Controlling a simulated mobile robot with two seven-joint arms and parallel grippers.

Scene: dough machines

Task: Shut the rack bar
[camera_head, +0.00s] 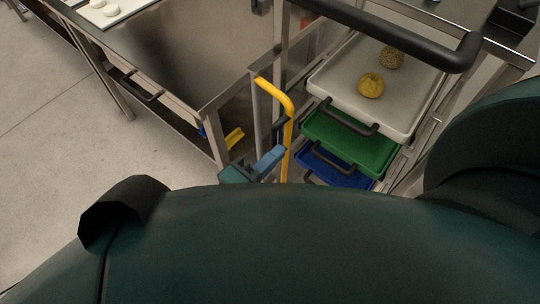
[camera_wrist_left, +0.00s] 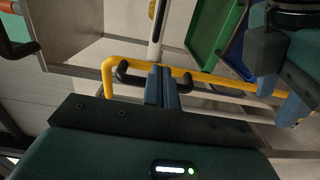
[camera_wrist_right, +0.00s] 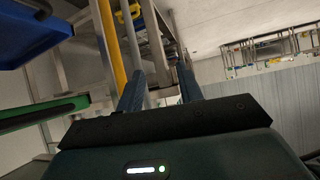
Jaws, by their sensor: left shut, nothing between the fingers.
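The yellow rack bar (camera_head: 289,125) stands at the front left of the rack, its bent top hooked towards the left post. It also shows in the left wrist view (camera_wrist_left: 215,77) and the right wrist view (camera_wrist_right: 111,45). My left gripper (camera_head: 272,158) is beside the bar's lower visible part. In the left wrist view its blue fingertips (camera_wrist_left: 163,78) are together, overlapping the bar in the picture, with nothing between them; I cannot tell whether they touch it. My right gripper (camera_wrist_right: 160,80) is open and empty, with the bar by its left finger. My arm hides the bar's lower end.
The rack holds a white tray (camera_head: 327,78) with two round dough pieces, a green tray (camera_head: 375,153) and a blue tray (camera_head: 330,172) below. A black rail (camera_head: 395,28) crosses above. A steel table (camera_head: 170,60) stands left; the floor (camera_head: 60,140) there is clear.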

